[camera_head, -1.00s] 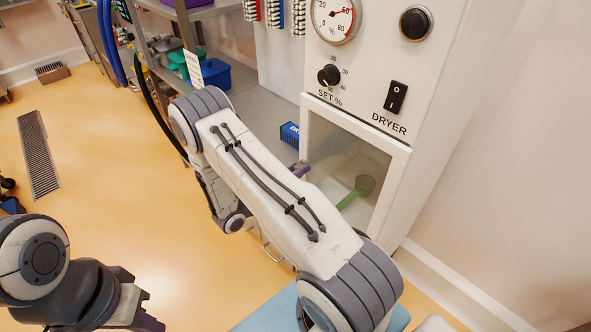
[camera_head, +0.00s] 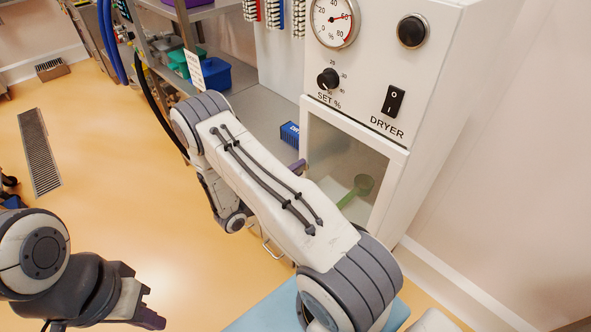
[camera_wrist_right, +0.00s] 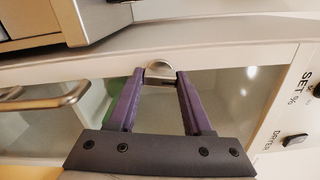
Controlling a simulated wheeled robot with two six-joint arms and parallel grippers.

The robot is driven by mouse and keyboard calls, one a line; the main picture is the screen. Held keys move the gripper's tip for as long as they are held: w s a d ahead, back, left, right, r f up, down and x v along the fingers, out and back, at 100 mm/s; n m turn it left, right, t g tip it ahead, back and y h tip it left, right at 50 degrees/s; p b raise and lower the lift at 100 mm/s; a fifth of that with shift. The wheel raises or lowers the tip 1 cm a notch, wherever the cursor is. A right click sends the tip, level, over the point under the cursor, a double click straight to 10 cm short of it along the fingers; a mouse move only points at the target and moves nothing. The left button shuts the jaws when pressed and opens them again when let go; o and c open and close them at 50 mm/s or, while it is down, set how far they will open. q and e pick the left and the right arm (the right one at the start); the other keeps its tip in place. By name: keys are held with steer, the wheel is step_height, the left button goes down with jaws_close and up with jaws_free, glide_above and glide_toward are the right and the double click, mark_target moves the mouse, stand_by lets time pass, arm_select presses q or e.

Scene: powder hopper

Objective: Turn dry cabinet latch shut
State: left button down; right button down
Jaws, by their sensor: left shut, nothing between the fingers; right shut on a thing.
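The white dry cabinet (camera_head: 440,75) stands at the right in the head view, with its glass door (camera_head: 345,165) against the frame. A green scoop (camera_head: 362,184) shows through the glass. In the right wrist view a rounded metal latch (camera_wrist_right: 159,70) sits at the door's edge. My right gripper (camera_wrist_right: 160,78) has its purple fingertips on either side of the latch, closed on it. In the head view my right arm hides the latch and most of that gripper. My left gripper (camera_head: 150,316) is shut and empty at the lower left, away from the cabinet.
A metal bench (camera_head: 265,110) adjoins the cabinet's left side, with a small blue box (camera_head: 290,134) and a blue bin (camera_head: 212,74) on it. In the wrist view a metal bar handle (camera_wrist_right: 50,100) lies left of my fingers. Open floor (camera_head: 110,180) fills the left.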

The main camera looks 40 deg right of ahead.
steer(key=shift+n, duration=0.9)
steer(key=shift+c, duration=1.6)
jaws_free()
steer(key=shift+a, duration=0.1)
steer(key=a+b, duration=0.3)
steer(key=a, duration=0.7)
steer(key=shift+s+a, duration=0.15)
steer(key=shift+s, duration=0.25)
